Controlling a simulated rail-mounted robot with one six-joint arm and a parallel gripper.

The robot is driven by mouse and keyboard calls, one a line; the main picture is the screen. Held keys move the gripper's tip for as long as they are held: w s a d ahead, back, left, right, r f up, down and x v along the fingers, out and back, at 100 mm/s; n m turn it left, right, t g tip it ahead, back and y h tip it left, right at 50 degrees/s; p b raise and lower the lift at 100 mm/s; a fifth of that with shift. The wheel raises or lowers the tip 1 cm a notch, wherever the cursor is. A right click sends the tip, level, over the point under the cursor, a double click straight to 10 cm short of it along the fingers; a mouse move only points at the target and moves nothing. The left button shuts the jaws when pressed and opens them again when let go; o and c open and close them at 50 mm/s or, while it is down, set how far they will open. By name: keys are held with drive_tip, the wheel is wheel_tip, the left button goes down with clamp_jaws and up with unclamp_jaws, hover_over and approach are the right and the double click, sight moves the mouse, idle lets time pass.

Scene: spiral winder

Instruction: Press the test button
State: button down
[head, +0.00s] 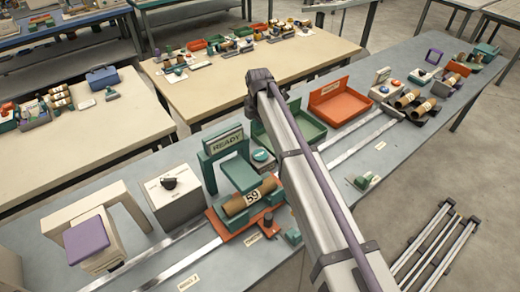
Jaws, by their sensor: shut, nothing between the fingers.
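I cannot read a label that marks the test button. A teal round button (261,156) sits on a small pale box just right of the green READY sign (227,141). A small dark-topped orange post (268,220) stands in front of a brown roll marked 59 (250,197), beside a white label (253,239) too small to read. A white box with a black knob (169,183) stands to the left. My arm crosses the middle of the view, over the bench. My gripper is not visible, so its place relative to any button cannot be told.
A green tray (300,131) and an orange tray (338,112) stand behind my arm. A purple-fronted stand (87,240) is at left. Metal rails (363,138) run along the grey bench. More brown rolls (407,97) lie at far right.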

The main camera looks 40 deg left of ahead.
drive_tip(key=b, duration=1.4)
approach(260, 155)
wheel_tip(260, 155, down, 8)
drive_tip(key=shift+r, duration=0.2)
